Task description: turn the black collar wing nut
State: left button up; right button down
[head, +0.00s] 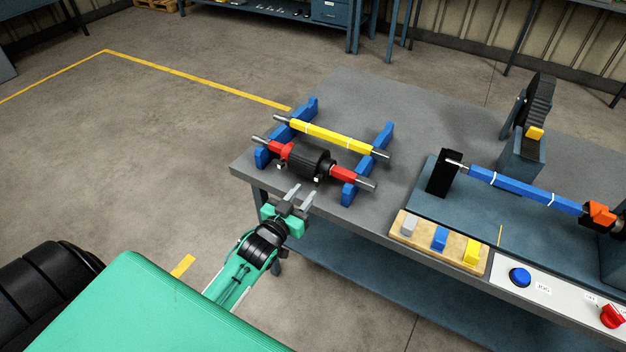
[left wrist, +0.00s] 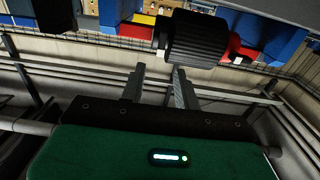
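A thick black collar (head: 308,163) sits around a red bar (head: 345,174) that lies across blue cradles (head: 262,155) on the near left of the bench. Small pale metal pieces show at the collar's ends; I cannot tell which is the wing nut. My left gripper (head: 301,194) is off the bench's near edge, just in front of the collar, with its fingers pointing toward it. The fingers are apart with nothing between them. In the left wrist view the collar (left wrist: 199,40) is beyond the open fingers (left wrist: 158,84). My right gripper is out of view.
A yellow bar (head: 332,136) lies behind the red one. To the right are a wooden tray (head: 424,246) with coloured blocks, a blue bar (head: 525,190) and a blue button (head: 520,277). Open floor lies left of the bench (head: 370,98).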

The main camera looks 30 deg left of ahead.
aim_at(316, 179)
pick_arm(q)
jog(key=w, duration=0.5)
jog(key=shift+w+d+p, duration=0.15)
jog(key=shift+w+p, duration=0.2)
jog(key=shift+p, duration=0.05)
grip_shut()
